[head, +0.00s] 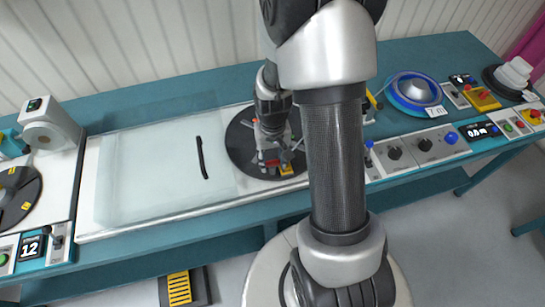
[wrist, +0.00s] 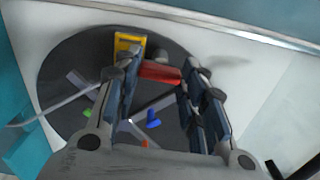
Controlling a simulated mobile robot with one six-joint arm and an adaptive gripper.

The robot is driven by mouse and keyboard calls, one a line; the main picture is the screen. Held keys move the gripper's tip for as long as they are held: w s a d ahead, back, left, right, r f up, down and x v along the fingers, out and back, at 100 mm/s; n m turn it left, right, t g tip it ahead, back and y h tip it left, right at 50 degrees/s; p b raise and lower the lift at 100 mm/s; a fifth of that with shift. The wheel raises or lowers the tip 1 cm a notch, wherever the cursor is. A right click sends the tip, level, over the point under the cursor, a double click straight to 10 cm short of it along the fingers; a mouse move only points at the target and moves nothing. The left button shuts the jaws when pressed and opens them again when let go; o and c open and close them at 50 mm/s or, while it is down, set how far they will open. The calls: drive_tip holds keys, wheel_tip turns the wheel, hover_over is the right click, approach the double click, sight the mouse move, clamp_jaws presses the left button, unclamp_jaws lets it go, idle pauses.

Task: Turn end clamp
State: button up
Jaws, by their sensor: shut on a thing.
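The end clamp has a red lever (wrist: 160,72) that lies between the fingertips of my gripper (wrist: 161,66) in the wrist view. My gripper is shut on this red lever. A yellow block (wrist: 128,43) sits beside the lever near the rim of the dark round reel disc (wrist: 65,60). In the head view my gripper (head: 271,152) is low over the disc (head: 238,148), with a bit of red (head: 271,163) and the yellow block (head: 286,170) showing at its tips. My fingers hide part of the lever and its mount.
Blue (wrist: 153,119) and green pieces and grey arms lie on the disc. A pale plate with a black strip (head: 202,158) is left of it. Control boxes (head: 396,152) and a blue reel (head: 412,90) stand to the right. A white machine (head: 50,122) stands at the left.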

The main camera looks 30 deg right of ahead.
sight(272, 161)
drive_tip(key=shift+n, duration=0.4)
drive_tip(key=o, duration=1.1)
drive_tip(key=shift+c, duration=0.2)
drive_tip(key=shift+r, duration=0.1)
wheel_tip(272, 161, up, 12)
idle(0.3)
